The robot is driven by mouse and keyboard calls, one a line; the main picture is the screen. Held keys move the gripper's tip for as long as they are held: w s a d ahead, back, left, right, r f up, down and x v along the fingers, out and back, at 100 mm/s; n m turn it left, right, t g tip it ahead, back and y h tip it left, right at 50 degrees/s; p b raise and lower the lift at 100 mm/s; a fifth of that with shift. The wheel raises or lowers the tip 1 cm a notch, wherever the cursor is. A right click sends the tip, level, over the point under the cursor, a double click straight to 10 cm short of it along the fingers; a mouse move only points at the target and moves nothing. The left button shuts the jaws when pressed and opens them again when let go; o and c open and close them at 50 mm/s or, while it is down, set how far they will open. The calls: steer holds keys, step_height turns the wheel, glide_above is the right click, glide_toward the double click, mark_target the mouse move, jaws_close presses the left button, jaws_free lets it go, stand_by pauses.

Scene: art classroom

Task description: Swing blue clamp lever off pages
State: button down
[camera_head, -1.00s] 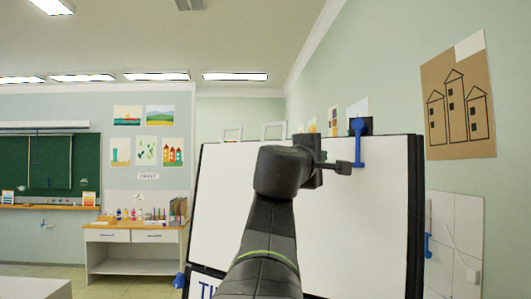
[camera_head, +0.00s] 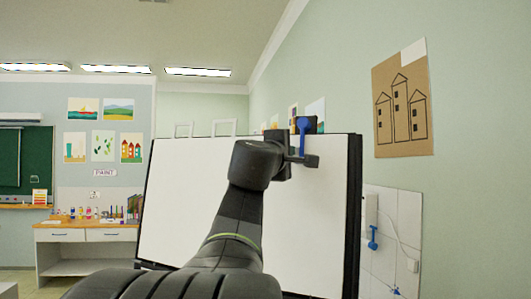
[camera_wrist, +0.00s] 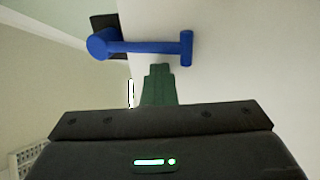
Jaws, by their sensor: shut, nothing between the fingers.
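The blue clamp lever (camera_head: 303,136) hangs straight down from a dark clamp block (camera_head: 313,127) at the top right of the white pages (camera_head: 318,205). In the wrist view the lever (camera_wrist: 145,47) lies across the upper part, its round pivot at left and its crosswise end at right. My gripper (camera_head: 311,161) is shut and empty at the lever's lower end. In the wrist view my shut fingertips (camera_wrist: 159,70) are just below the lever, near its free end. I cannot tell whether they touch it. My arm hides part of the pages.
The board's dark right edge (camera_head: 355,215) stands near the green wall. Another blue lever-like part (camera_head: 373,239) is by a pale panel (camera_head: 385,268) at right. A low shelf table (camera_head: 85,250) with art supplies stands far left.

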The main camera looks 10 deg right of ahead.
mark_target(312, 148)
steer(key=shift+s+d+f, duration=0.2)
steer(key=shift+d+f, duration=0.1)
steer(key=shift+d, duration=0.3)
steer(key=shift+s+d+r, duration=0.1)
steer(key=shift+s+d, duration=0.4)
steer(key=shift+d, duration=0.35)
steer(key=shift+s+r, duration=0.1)
steer(key=shift+s+d+r+p, duration=0.15)
steer(key=shift+s+d+p, duration=0.05)
steer(key=shift+d+p, duration=0.2)
steer(key=shift+s+d+r+p, duration=0.15)
steer(key=shift+s+d+p, duration=0.1)
steer(key=shift+d, duration=0.15)
steer(key=shift+r, duration=0.1)
